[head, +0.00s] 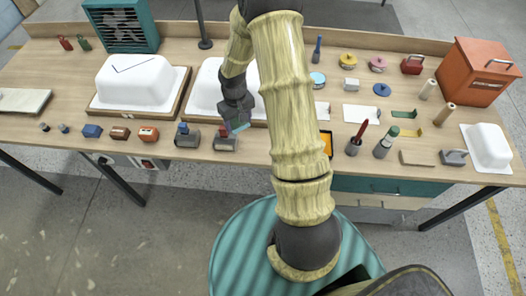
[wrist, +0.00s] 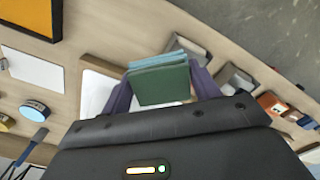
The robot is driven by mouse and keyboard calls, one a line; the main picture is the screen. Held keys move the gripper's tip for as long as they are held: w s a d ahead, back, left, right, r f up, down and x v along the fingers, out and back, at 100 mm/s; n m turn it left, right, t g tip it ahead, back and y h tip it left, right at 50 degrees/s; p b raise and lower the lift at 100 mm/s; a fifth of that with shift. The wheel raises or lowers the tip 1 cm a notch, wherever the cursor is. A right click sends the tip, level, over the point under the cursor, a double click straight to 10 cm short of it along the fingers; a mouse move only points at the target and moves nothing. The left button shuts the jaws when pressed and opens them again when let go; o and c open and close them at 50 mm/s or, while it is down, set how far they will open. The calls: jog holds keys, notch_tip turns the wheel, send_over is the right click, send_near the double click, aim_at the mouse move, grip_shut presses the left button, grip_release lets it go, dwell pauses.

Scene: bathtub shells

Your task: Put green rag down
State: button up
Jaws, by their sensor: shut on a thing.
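The green rag (wrist: 160,82) is a folded, dull green cloth between the two dark fingers of my gripper (wrist: 160,92) in the wrist view. My gripper is shut on it. In the head view my gripper (head: 236,122) hangs over the front part of the workbench (head: 255,153), near the second white tub shell (head: 207,92). A small piece of the rag (head: 239,128) shows there at the fingertips, above the table. I cannot tell the exact gap to the tabletop.
A white tub shell (head: 135,83) stands on a wooden frame to the left. Grey blocks (head: 187,135) and (head: 225,140) line the front edge below my gripper. Tools, discs and an orange toolbox (head: 477,72) fill the right side. Bare wood shows between the items.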

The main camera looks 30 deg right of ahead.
jog(key=s+d+f+n+b, duration=0.1)
jog(key=s+d+f+b, duration=0.1)
jog(key=s+d+b, duration=0.2)
jog(key=d, duration=0.3)
jog(key=shift+s+f, duration=0.2)
jog(key=shift+f, duration=0.05)
jog(key=shift+d, duration=0.1)
send_over(263, 147)
jog(key=shift+s+f, duration=0.1)
jog(key=shift+f, duration=2.8)
jog(key=shift+f+p, duration=0.4)
jog(key=shift+f, duration=1.7)
jog(key=shift+f, duration=0.1)
jog(key=o, duration=1.1)
